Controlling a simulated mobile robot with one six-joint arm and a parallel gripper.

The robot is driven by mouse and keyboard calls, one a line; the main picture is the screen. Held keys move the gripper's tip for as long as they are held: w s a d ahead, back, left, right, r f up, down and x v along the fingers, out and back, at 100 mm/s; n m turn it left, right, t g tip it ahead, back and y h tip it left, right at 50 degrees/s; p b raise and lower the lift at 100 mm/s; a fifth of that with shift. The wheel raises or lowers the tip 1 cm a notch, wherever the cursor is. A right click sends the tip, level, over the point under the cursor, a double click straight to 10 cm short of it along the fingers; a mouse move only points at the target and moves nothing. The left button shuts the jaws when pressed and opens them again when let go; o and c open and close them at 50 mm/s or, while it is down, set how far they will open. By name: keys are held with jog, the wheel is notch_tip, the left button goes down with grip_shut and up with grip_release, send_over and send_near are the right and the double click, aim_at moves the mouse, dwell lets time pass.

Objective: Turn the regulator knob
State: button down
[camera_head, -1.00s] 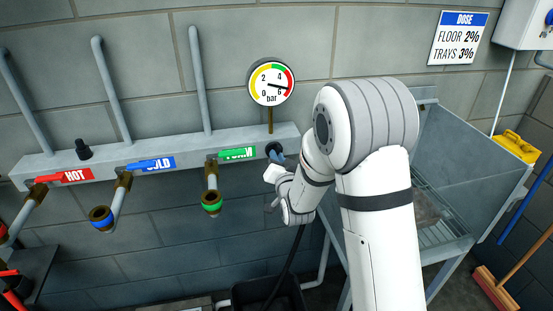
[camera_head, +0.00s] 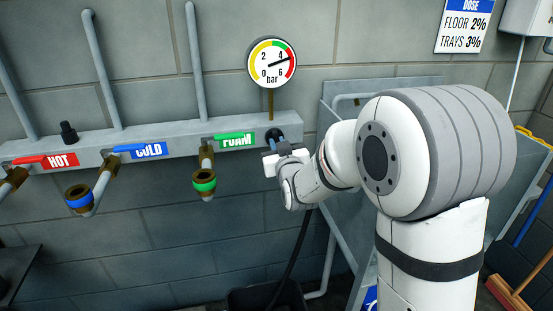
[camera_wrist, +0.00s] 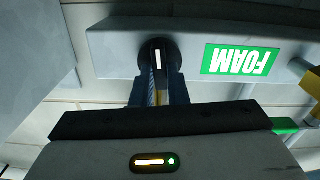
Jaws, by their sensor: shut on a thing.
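The black regulator knob (camera_head: 271,135) sits at the right end of the grey manifold, just below the pressure gauge (camera_head: 272,63). In the wrist view the knob (camera_wrist: 158,55) is dark and round, with a white mark running upright on its face. My gripper (camera_head: 277,145) is at the knob; in the wrist view its two fingers (camera_wrist: 158,90) are shut around the knob's lower part. The gauge needle points right and slightly up, between 4 and 6 bar, near the start of the red band. The fingertip contact is partly hidden.
The manifold (camera_head: 120,146) carries red HOT (camera_head: 60,160), blue COLD (camera_head: 149,150) and green FOAM (camera_head: 235,140) labels with valves and outlets. A metal sink (camera_head: 340,150) stands behind my arm. A black hose (camera_head: 295,245) hangs below the knob.

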jog(key=n+b, duration=0.9)
jog(key=n, duration=0.1)
jog(key=shift+a, duration=0.1)
jog(key=shift+n, duration=0.3)
dwell(0.3)
jog(key=c, duration=1.4)
grip_release()
jog(key=shift+c, duration=0.2)
jog(key=v, duration=0.7)
jog(key=shift+s, duration=0.4)
